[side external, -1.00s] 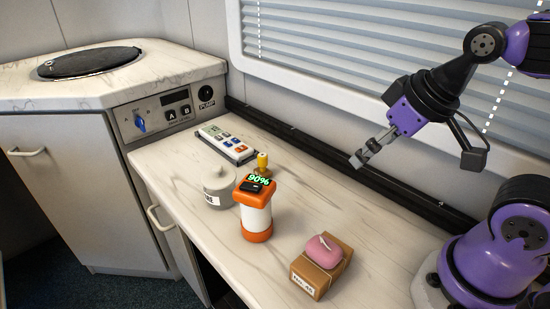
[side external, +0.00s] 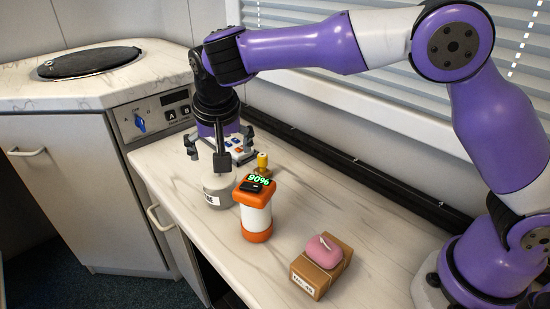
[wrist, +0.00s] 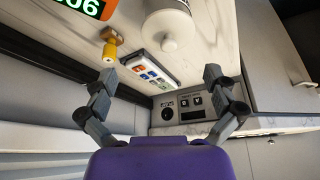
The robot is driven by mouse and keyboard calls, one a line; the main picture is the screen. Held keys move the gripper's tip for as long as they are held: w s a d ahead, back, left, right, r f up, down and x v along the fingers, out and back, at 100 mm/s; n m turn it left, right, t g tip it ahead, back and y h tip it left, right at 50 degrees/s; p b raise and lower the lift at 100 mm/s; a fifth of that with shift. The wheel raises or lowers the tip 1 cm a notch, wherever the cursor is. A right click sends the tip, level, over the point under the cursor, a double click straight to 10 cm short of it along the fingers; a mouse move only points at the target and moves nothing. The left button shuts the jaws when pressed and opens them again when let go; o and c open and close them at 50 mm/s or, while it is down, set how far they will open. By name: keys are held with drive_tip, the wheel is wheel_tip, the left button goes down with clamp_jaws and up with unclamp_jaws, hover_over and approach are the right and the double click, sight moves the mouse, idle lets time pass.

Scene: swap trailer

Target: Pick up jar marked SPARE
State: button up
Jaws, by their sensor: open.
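The jar (side external: 216,196) is a squat grey lidded pot standing upright on the worktop. Only the end of its dark lettering shows in the side view; my gripper hides its top. My gripper (side external: 221,146) is open and empty, above and slightly behind the jar, with fingers spread. In the wrist view my gripper (wrist: 160,78) has nothing between its fingertips, and the jar lies beyond them.
An orange-and-white canister (side external: 257,218) with a green display stands close right of the jar. Behind are a yellow-handled object (side external: 262,161) and a keypad with coloured buttons (wrist: 150,71). A box (side external: 315,279) bearing a pink item (side external: 324,251) is nearer the front. A control panel (side external: 150,118) is at left.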

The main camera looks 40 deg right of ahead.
sight(217, 178)
drive_tip(key=f, duration=0.2)
drive_tip(key=w+f, duration=0.1)
drive_tip(key=f, duration=0.1)
drive_tip(key=w+f, duration=0.1)
drive_tip(key=shift+a+f, duration=0.35)
drive_tip(key=shift+f, duration=0.05)
drive_tip(key=x, duration=0.6)
drive_tip(key=shift+s+d+f, duration=0.15)
drive_tip(key=shift+s, duration=0.15)
drive_tip(key=c, duration=1.1)
